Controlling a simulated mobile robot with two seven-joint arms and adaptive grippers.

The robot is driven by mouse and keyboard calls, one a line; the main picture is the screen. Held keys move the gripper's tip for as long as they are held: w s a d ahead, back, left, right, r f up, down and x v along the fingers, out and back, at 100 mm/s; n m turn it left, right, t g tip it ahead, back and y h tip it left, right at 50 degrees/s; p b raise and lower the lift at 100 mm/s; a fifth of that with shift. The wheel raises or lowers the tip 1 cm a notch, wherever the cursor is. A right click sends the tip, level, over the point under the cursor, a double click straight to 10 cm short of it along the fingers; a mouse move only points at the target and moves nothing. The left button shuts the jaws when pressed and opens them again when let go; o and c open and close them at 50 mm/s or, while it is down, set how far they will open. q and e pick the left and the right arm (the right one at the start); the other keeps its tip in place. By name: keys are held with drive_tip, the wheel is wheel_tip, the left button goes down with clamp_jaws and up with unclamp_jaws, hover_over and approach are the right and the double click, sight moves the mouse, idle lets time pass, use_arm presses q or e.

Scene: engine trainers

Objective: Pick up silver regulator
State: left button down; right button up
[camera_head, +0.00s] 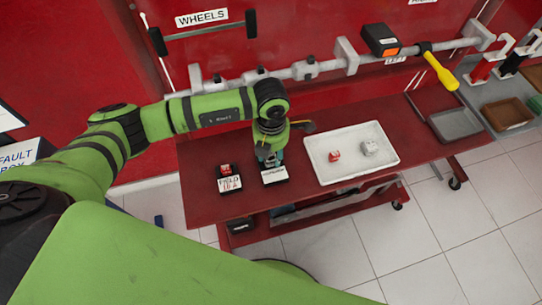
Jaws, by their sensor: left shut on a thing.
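My left gripper (268,157) points down over the red bench, just behind a small black stand with a white label (274,175). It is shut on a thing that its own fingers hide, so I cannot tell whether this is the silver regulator. A pale silver-grey part (370,148) lies in the right half of a white tray (345,178), apart from the gripper. A small red part (334,156) lies left of it in the tray. My right gripper is not in view.
A black stand (228,186) labelled "FIELD" with a red part on it stands left of the gripper. A grey tray (456,124) is at the bench's right. A grey rail (306,70) with a black-and-orange box and a yellow-handled tool runs behind. Bare red bench lies around the tray.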

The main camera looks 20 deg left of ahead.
use_arm(q)
drive_tip(key=shift+r, duration=0.6)
wheel_tip(320, 180, up, 3)
drive_tip(key=shift+w+f+b, duration=0.1)
drive_tip(key=shift+f+b, duration=0.05)
drive_tip(key=shift+b, duration=0.55)
drive_tip(key=s+d+r, duration=0.6)
drive_tip(key=d+r, duration=0.4)
drive_tip(key=r, duration=0.3)
drive_tip(key=shift+p, duration=0.35)
drive_tip(key=shift+s, duration=0.1)
idle(0.7)
